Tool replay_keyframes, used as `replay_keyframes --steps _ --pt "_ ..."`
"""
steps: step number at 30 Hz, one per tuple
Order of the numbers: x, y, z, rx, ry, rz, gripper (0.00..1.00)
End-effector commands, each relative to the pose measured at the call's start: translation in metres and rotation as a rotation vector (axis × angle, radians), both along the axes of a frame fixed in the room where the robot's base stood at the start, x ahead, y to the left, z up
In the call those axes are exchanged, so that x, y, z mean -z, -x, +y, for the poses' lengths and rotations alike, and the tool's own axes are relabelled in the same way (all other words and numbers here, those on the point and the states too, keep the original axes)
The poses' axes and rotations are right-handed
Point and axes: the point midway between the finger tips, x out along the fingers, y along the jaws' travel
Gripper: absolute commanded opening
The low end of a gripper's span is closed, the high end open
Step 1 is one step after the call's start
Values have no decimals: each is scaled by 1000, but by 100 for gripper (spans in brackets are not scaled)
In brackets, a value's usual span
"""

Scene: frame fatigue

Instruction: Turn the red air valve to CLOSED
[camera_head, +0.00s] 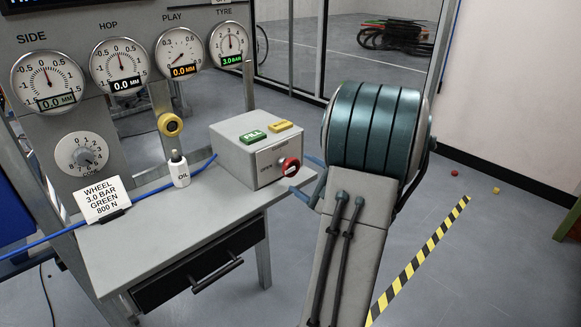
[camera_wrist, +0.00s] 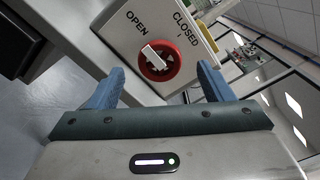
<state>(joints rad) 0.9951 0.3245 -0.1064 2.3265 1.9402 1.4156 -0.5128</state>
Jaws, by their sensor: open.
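The red air valve (camera_head: 290,167) is a round red knob on the front of a grey box (camera_head: 232,158) on the bench. In the wrist view the red valve (camera_wrist: 171,74) has a white bar handle across it. The bar slants up and left, its upper end toward the OPEN label (camera_wrist: 137,22); the CLOSED label (camera_wrist: 185,28) is at its upper right. My gripper (camera_head: 302,176) is open, close in front of the valve. In the wrist view its blue fingers (camera_wrist: 160,70) stand on either side of the knob, with nothing between them gripped. My arm hides part of the gripper in the head view.
Gauges line the panel behind. Floor at the right is mostly clear.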

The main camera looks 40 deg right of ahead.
Motion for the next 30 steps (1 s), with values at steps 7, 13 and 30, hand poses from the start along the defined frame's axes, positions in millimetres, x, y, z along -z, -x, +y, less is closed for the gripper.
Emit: replay_keyframes --steps 7,13,30 --pt "0 -42 4 -2 0 1 73" --pt "0 -54 5 -2 -1 1 73" --pt "0 -55 5 -2 -1 1 29"
